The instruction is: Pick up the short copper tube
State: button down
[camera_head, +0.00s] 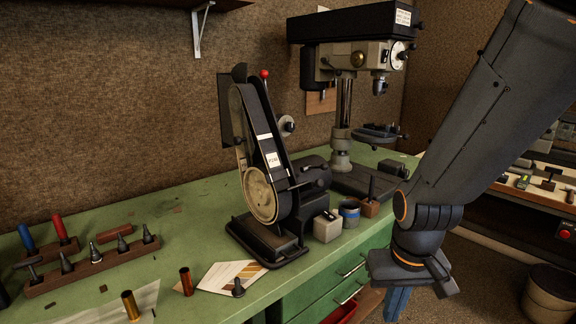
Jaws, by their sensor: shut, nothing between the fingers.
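The short copper tube (186,282) stands upright on the green bench top (205,232), near its front edge at the lower left. A wider brass tube (131,306) stands to its left. A white card with brown and orange stripes (230,277) lies just to its right. My gripper (422,280) is at the right, out in front of the bench's drawers and well apart from the copper tube. It is shut and empty, though its fingertips are hard to make out.
A black belt sander (262,165) stands mid-bench, between the copper tube and my gripper. A small dark pointed part (238,288) stands on the card. A wooden rack of dark tips (92,265) lies left of the tube. A drill press (345,95) stands behind.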

aim_at(185, 276)
jog(key=u, duration=1.4)
jog(key=k, duration=0.5)
jog(key=u, duration=1.45)
jog(key=i, duration=1.2)
jog(key=z, duration=2.7)
jog(key=i, duration=0.5)
jog(key=u, duration=0.1)
